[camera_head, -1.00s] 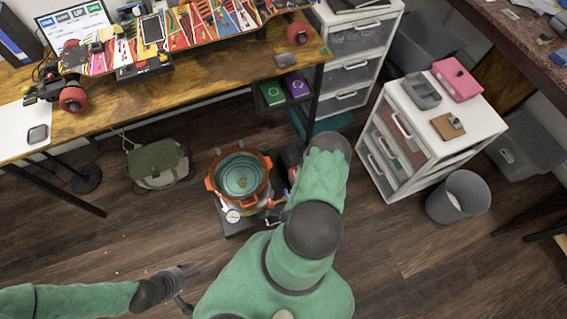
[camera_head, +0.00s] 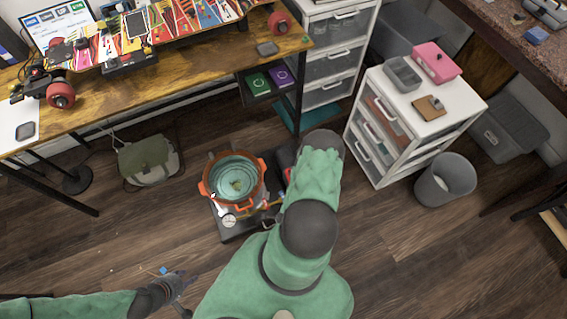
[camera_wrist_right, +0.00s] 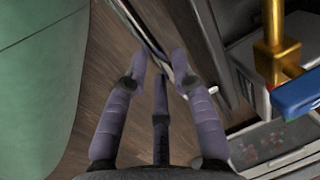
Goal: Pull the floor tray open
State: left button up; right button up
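The floor tray is hard to make out for certain. A dark flat base (camera_head: 238,232) on the floor, under the pot and gauge, is partly covered by my right arm in the head view. In the right wrist view, a dark edge with a shiny bar (camera_wrist_right: 180,68) lies just beyond my right gripper (camera_wrist_right: 163,60). Its fingers are apart, with tips near the bar; contact cannot be told. My right gripper is hidden behind my arm in the head view. My left gripper (camera_head: 186,290) is open and empty, low over the floor at the lower left.
An orange pot (camera_head: 234,178) stands above the base. The right wrist view shows a brass fitting (camera_wrist_right: 276,45) and blue handle (camera_wrist_right: 298,95) close on the right. A white drawer unit (camera_head: 415,130) and a bin (camera_head: 444,180) stand right. Floor (camera_head: 120,235) at left is mostly clear.

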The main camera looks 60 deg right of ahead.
jog(key=shift+o, duration=0.7)
jog(key=shift+d, duration=0.1)
notch_tip(320, 180, up, 12)
jog(key=s+a, duration=0.1)
jog(key=s, duration=0.1)
jog(key=shift+a+f, duration=0.15)
jog(key=shift+a, duration=0.05)
dwell(0.8)
